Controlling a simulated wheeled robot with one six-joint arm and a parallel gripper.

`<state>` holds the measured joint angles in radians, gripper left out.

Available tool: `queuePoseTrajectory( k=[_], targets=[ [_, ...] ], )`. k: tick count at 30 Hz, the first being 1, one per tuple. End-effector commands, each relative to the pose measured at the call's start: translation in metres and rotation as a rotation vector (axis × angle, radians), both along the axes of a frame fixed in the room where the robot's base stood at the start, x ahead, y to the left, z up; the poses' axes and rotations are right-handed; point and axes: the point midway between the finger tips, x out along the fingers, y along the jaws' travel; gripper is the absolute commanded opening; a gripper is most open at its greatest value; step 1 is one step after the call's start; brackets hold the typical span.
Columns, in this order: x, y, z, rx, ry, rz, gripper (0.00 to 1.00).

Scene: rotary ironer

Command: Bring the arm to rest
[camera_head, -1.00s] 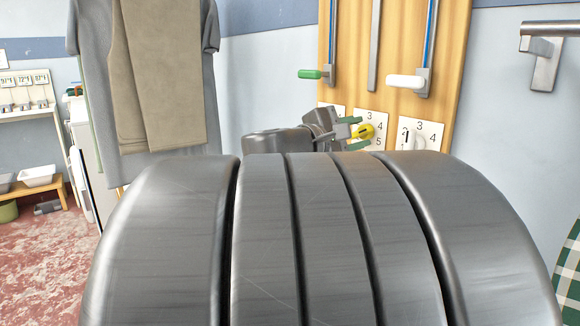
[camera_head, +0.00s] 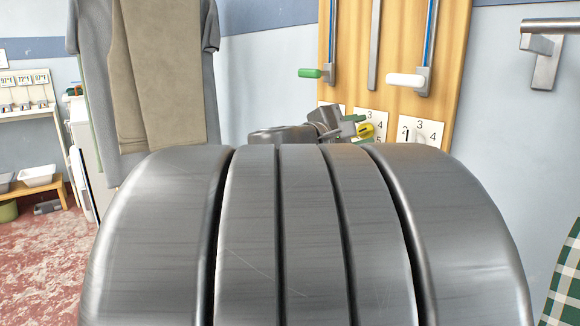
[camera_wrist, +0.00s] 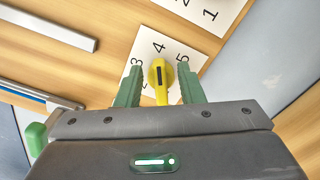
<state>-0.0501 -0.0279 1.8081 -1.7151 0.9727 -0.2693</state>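A yellow knob (camera_wrist: 160,82) sits on a white dial plate (camera_wrist: 186,47) marked 3, 4 and 5. Its dark mark points toward the 4. My gripper (camera_wrist: 159,80) is open, one green finger on each side of the knob in the wrist view, with a narrow gap on both sides. I cannot tell how deep the fingers reach around it. In the head view my gripper (camera_head: 357,131) is at the knob (camera_head: 366,130), low on the wooden panel (camera_head: 395,60). My own dark banded arm fills the lower middle and hides much below the panel.
A green lever handle (camera_head: 310,73) and a white lever handle (camera_head: 405,80) stick out above the dials. A second dial (camera_head: 419,134) is right of the knob. A metal rail (camera_head: 548,55) is on the right wall. Clothes (camera_head: 160,80) hang at left, with open floor (camera_head: 45,260) below.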

Motion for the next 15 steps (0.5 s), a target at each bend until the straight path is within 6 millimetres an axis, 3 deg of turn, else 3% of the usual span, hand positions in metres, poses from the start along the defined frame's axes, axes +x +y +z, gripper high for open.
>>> queuePoseTrajectory(
  k=[15],
  targets=[
    [-0.040, 0.052, 0.001, -0.001, 0.002, 0.005, 0.35]
  ],
)
